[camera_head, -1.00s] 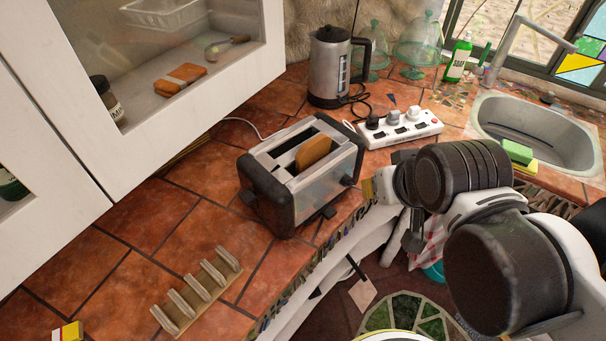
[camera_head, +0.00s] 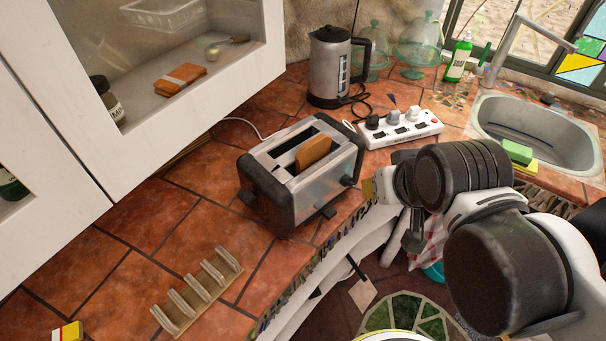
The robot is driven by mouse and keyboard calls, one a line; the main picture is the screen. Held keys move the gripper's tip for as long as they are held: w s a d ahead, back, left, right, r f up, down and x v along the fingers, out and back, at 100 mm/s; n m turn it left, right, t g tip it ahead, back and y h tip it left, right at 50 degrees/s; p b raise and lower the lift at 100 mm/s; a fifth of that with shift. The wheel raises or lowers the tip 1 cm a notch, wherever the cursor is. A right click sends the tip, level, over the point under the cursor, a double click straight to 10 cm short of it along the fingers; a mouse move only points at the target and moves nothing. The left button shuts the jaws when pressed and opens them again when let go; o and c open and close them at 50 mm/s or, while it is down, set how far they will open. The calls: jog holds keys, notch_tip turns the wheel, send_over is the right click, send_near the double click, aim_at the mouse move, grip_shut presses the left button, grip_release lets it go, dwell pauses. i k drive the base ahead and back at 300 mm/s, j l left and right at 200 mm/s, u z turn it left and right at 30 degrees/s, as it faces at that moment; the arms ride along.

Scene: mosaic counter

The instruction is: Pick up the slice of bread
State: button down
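A brown slice of bread (camera_head: 313,151) stands upright in a slot of the silver and black toaster (camera_head: 318,187), its upper part showing above the top. The lower part of the slice is hidden inside the slot. The toaster's other slot looks empty. My arm reaches in from the right, to the right of the toaster and apart from it.
A wooden rack (camera_head: 198,291) stands on the tiled counter at the front left. A power strip (camera_head: 401,128) and a kettle (camera_head: 328,68) are behind the toaster. White cabinets (camera_head: 150,140) overhang the left. The sink (camera_head: 540,132) is at right.

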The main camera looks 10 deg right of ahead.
aim_at(313, 158)
jog(key=k+u, duration=0.15)
jog(key=u, duration=1.5)
jog(key=z, duration=1.25)
jog(key=l+u, duration=0.35)
jog(key=l, duration=0.15)
jog(key=k+l+u, duration=0.1)
jog(key=l+u, duration=0.2)
jog(key=l, duration=0.15)
